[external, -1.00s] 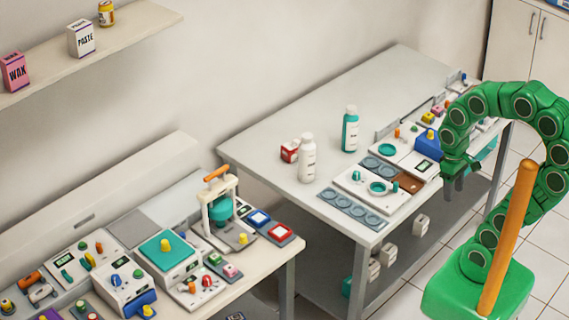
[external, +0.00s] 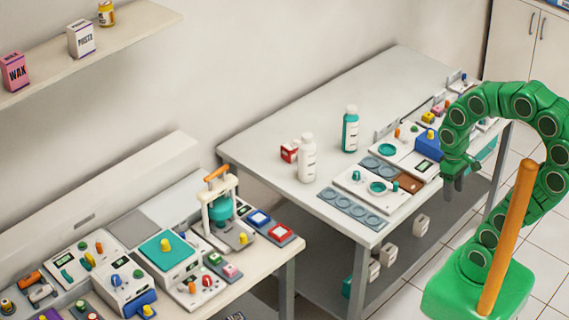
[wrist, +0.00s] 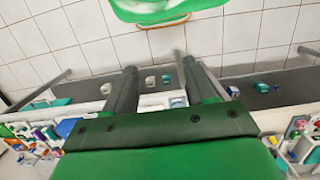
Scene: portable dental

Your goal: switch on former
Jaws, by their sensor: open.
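A press-like device with white posts, an orange handle and a teal round body (external: 219,210) stands on the left bench. It looks like a former, but no label is readable. Its base plate carries a yellow knob (external: 243,238). My gripper (external: 454,186) hangs at the front edge of the right table, far to the right of this device. Its two fingers point down, apart and empty. In the wrist view my gripper (wrist: 160,72) has open space between its fingers, with the floor and a shelf behind.
The left bench (external: 165,205) is crowded with small panels, knobs and buttons. The right table (external: 300,125) holds a white bottle (external: 308,158), a teal bottle (external: 350,130) and several devices along its front. White boxes lie on its lower shelf. Tiled floor is open between my base and the tables.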

